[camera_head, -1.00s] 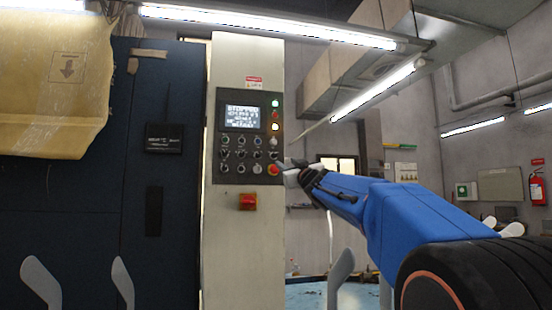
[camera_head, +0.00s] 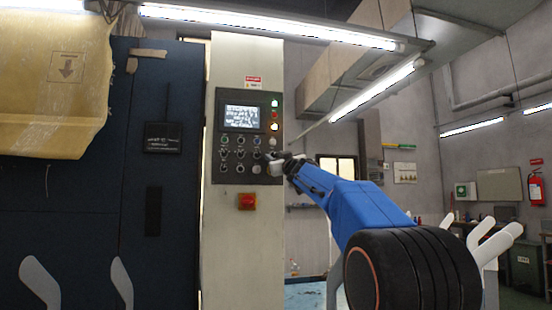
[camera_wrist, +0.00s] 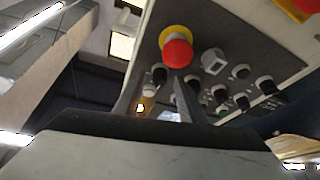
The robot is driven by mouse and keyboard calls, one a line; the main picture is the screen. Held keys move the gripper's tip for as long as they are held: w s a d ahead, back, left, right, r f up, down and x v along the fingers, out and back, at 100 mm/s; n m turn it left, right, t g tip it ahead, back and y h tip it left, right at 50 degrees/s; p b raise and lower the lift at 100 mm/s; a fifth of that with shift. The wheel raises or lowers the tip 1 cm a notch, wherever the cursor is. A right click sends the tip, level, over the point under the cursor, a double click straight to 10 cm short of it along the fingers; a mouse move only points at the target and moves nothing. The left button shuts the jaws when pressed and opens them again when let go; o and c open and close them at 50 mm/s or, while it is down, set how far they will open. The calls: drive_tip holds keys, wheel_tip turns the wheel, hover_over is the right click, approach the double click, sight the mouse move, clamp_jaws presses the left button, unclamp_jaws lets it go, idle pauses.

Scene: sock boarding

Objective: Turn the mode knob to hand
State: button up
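The control panel (camera_head: 249,133) on the pale column carries rows of small knobs and buttons (camera_head: 232,153); their labels are too small to read, so I cannot tell which is the mode knob. My gripper (camera_head: 272,158) is at the panel's lower right and hides part of it, including the red button there. In the wrist view my gripper (camera_wrist: 163,85) has its two fingers apart. A black knob (camera_wrist: 160,73) shows near and beyond the fingertips; contact cannot be told. The red button with a yellow collar (camera_wrist: 177,50) is just above the fingertips, and several black knobs (camera_wrist: 242,102) lie to the right.
A lit display (camera_head: 242,118) tops the panel, with indicator lamps (camera_head: 275,115) beside it. A red switch (camera_head: 247,202) sits below the panel on the column. Dark cabinet doors (camera_head: 88,200) stand at left. Open room lies right of the column.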

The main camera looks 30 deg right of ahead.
clamp_jaws()
drive_tip(key=shift+n+y, duration=0.4)
drive_tip(key=shift+n, duration=0.3)
idle(0.4)
drive_tip(key=n+y, duration=0.1)
drive_tip(key=n, duration=0.2)
drive_tip(key=n+g+y, duration=0.1)
drive_tip(key=n, duration=0.1)
drive_tip(key=shift+s+d+r+n+y, duration=0.1)
drive_tip(key=shift+d+r+n+y, duration=0.1)
drive_tip(key=shift+n+y, duration=0.2)
drive_tip(key=shift+n+g+y, duration=0.5)
drive_tip(key=shift+n+g, duration=0.1)
drive_tip(key=shift+n, duration=1.5)
